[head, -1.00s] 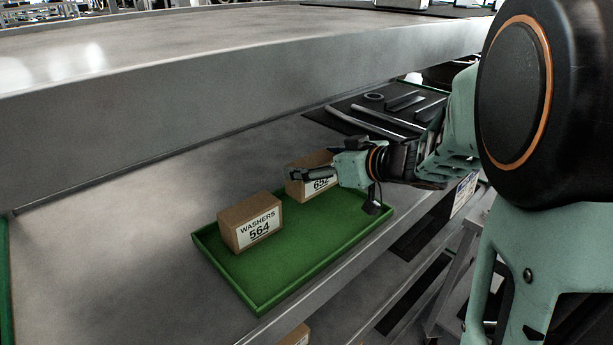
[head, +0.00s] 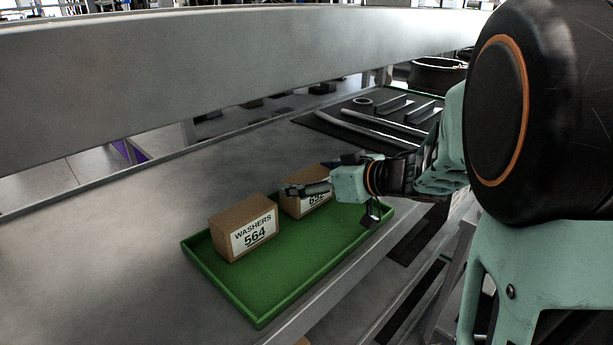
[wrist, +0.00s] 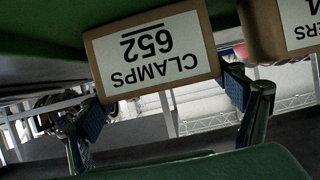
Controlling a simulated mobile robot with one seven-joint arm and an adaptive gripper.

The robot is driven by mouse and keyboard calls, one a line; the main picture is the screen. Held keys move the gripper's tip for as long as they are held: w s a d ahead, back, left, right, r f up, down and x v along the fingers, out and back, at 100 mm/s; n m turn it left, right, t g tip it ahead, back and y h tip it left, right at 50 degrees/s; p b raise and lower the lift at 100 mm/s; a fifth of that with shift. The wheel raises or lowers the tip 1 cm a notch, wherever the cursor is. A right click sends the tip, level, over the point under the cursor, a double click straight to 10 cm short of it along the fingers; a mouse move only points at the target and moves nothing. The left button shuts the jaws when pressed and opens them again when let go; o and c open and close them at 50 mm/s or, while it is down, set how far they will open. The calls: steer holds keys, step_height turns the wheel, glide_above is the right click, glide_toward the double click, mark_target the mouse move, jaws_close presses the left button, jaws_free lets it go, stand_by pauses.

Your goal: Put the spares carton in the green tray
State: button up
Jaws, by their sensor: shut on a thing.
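The green tray (head: 262,312) lies on the grey shelf. A brown carton with a white label CLAMPS 652 (wrist: 155,52) is between my two fingers in the wrist view, where it looks upside down. In the head view this carton (head: 291,207) is at the tray's far end, partly hidden by my gripper (head: 305,189). My gripper is shut on it. It looks at or very near the tray floor; I cannot tell if it touches. No label reading "spares" is visible.
A second carton, WASHERS 564 (head: 243,229), stands in the tray left of the held one, close by. A dark mat (head: 345,133) with metal parts lies behind. A thick grey beam (head: 200,85) crosses above. The tray's near part is clear.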

steer(key=o, duration=1.4)
steer(key=shift+f, duration=0.1)
steer(key=shift+c, duration=0.2)
steer(key=shift+s+d+r, duration=0.1)
steer(key=shift+d+r, duration=0.1)
steer(key=shift+r, duration=0.05)
steer(key=p+v, duration=0.1)
steer(key=v, duration=1)
steer(key=shift+s, duration=0.2)
steer(key=shift+d+r+p, duration=0.15)
steer(key=shift+p, duration=0.15)
